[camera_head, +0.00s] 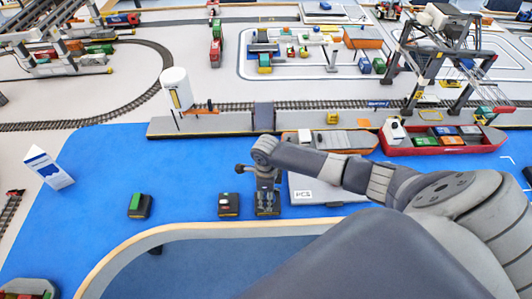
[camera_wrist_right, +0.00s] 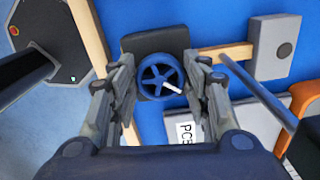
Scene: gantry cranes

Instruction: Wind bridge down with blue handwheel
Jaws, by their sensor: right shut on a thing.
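The blue handwheel (camera_wrist_right: 161,76) shows in the wrist view, with a pale handle on its rim, in front of a dark box. My right gripper (camera_wrist_right: 160,82) is shut on the handwheel, one finger on each side of it. In the head view my right gripper (camera_head: 268,208) points down at the blue surface, and the wheel is hidden there. A dark grey panel (camera_head: 264,116) stands upright at the grey quay; I cannot tell whether it is the bridge. My left gripper is not in view.
Two small dark boxes, one with a green top (camera_head: 138,204) and one with a red and white top (camera_head: 229,204), stand left of my gripper. A white labelled block (camera_head: 306,195) is close on its right. A red ship (camera_head: 440,143) lies farther right.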

